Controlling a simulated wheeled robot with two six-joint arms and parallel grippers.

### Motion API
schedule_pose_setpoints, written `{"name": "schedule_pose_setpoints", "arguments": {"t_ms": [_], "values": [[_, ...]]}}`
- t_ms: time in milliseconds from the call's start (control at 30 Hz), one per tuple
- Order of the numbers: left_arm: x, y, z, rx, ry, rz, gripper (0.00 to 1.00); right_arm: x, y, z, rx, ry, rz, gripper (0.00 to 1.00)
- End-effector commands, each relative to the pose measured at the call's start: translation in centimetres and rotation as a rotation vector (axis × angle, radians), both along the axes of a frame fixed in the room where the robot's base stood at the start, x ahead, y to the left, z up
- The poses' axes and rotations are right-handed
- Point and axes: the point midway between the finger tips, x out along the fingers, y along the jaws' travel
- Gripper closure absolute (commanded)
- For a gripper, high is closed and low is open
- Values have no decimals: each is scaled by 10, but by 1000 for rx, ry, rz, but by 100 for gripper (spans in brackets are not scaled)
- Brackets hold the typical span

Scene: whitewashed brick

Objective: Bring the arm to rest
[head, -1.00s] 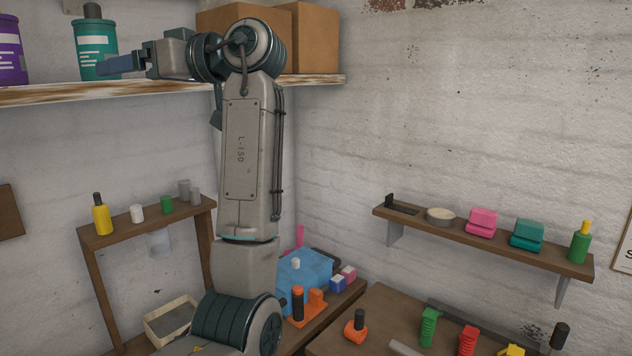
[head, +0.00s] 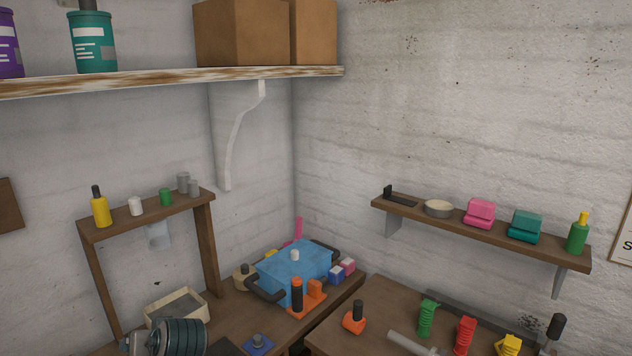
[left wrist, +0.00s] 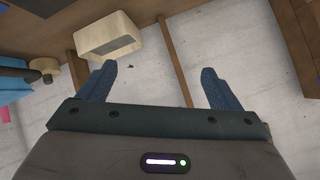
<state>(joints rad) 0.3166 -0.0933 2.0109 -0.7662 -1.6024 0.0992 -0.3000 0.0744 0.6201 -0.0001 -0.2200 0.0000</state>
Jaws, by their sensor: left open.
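My left gripper (left wrist: 160,85) shows in the left wrist view with its two blue fingers spread wide and nothing between them. Beyond the fingers are the pale wall, a brown wooden post and a cream box (left wrist: 108,35). In the head view only a ribbed joint of my arm shows at the bottom left; the left gripper itself is out of that view. My right gripper is not in either view.
A high shelf (head: 170,78) holds a teal bottle (head: 93,42) and cardboard boxes (head: 240,32). Below are a small wooden rack (head: 150,216), a blue toolbox-like case (head: 295,268) and a cream tray (head: 176,306). A wall shelf (head: 480,236) on the right holds several small items.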

Motion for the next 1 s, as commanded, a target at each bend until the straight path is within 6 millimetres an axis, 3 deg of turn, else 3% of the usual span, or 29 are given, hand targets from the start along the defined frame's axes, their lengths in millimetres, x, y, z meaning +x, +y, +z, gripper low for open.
{"name": "schedule_pose_setpoints", "arguments": {"t_ms": [33,200,400,600,1000], "values": [[-20,1,-26,-18,38,-31,15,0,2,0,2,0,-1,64],[-85,-6,-89,-96,141,-148,15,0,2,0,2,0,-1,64],[-171,-22,-141,-199,260,-289,15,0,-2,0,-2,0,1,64],[-234,-38,-162,-284,344,-391,15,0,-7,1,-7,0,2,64],[-315,-62,-171,-404,448,-515,15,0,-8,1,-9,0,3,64]]}}
